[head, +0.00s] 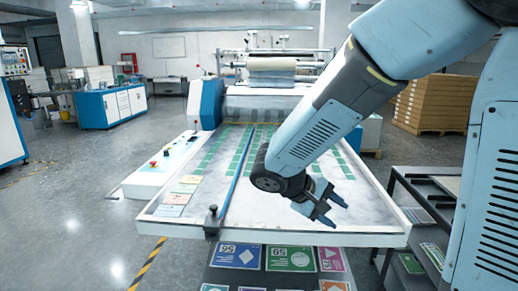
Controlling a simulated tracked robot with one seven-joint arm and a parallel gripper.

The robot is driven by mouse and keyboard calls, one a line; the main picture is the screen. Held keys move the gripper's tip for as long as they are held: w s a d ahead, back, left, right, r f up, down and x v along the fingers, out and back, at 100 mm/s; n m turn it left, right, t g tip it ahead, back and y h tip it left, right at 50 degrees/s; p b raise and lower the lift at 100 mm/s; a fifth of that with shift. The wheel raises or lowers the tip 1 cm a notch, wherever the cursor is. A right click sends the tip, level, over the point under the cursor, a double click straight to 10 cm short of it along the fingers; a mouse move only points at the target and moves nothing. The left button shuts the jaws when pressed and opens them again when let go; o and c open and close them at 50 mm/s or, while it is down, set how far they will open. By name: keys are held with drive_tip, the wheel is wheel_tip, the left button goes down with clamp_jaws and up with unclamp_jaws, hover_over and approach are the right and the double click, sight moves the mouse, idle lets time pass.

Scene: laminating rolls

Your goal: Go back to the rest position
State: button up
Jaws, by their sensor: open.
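My gripper (325,206) is open and empty in the head view. It hangs over the front right part of the laminating machine's white feed table (245,226). My arm reaches in from the upper right and hides part of the table and the machine behind it. The laminating machine (268,98) stands at the back of the table, with a pale roll (271,63) mounted on top. A blue guide bar (240,170) runs along the table, with a dark clamp (212,222) at its front end.
Printed sheets (290,258) with coloured signs lie below the table's front edge. A dark shelf rack (420,213) stands at the right. Stacked brown boards (436,103) are behind it. A control panel (165,160) flanks the table's left side. The floor at the left is open.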

drive_tip(key=s+d+r+m+t+y, duration=0.1)
drive_tip(key=s+d+r+m+y, duration=0.1)
drive_tip(key=s+r+m+y, duration=0.1)
drive_tip(key=s+d+r+m+t+y, duration=0.2)
drive_tip(key=s+r+y, duration=0.4)
drive_tip(key=s, duration=0.3)
drive_tip(key=shift+d+r+m+t+y, duration=0.3)
drive_tip(key=shift+d+r+m, duration=0.3)
drive_tip(key=shift+d+r, duration=0.25)
